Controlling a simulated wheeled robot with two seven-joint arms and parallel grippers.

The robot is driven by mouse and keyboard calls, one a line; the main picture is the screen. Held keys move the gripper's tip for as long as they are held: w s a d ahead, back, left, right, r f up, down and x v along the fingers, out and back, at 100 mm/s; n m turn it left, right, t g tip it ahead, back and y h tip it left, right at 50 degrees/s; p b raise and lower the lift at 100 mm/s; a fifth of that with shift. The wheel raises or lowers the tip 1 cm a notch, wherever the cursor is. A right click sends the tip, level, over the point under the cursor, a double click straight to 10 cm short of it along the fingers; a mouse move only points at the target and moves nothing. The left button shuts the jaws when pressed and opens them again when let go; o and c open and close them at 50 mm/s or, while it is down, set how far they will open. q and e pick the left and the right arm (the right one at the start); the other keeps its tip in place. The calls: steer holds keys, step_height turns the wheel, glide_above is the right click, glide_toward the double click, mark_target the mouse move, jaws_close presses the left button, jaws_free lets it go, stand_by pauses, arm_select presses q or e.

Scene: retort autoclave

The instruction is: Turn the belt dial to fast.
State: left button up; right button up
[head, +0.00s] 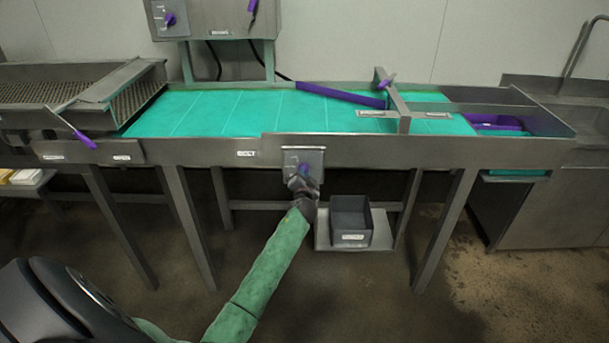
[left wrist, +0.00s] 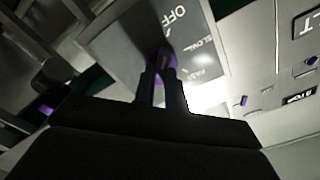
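The belt dial (head: 304,168) is a purple knob on a grey plate (head: 289,158) at the front of the conveyor. It also shows in the left wrist view (left wrist: 164,57), beside the printed words OFF, SLOW and a blurred third label. My left gripper (head: 303,180) reaches up to the plate from below. In the left wrist view its two dark fingers (left wrist: 160,78) are close together, with the purple knob between their tips. The fingers hide part of the knob, and I cannot read its pointer clearly. My right gripper is not in view.
The green belt (head: 230,112) runs behind the plate, with a purple bar (head: 340,95) across it. A grey bin (head: 350,222) stands on a low shelf right of my left forearm. Another control box (head: 215,18) is above the belt. Table legs flank the open floor.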

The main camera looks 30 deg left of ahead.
arm_select(q)
steer(key=shift+m, duration=0.3)
jaws_close()
steer(key=shift+s+f+m+p, duration=0.15)
steer(key=shift+m+p, duration=0.6)
steer(key=shift+m, duration=2.5)
steer(key=shift+w+f+m+p, duration=0.15)
steer(key=shift+m+p, duration=0.6)
steer(key=shift+m, duration=2.55)
steer(key=shift+s+f+m+p, duration=0.2)
steer(key=shift+m+p, duration=0.55)
steer(key=shift+m, duration=2.5)
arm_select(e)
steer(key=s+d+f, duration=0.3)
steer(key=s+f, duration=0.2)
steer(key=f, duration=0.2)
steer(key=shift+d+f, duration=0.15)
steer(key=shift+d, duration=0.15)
arm_select(q)
steer(key=shift+w, duration=0.1)
steer(key=shift+f, duration=0.1)
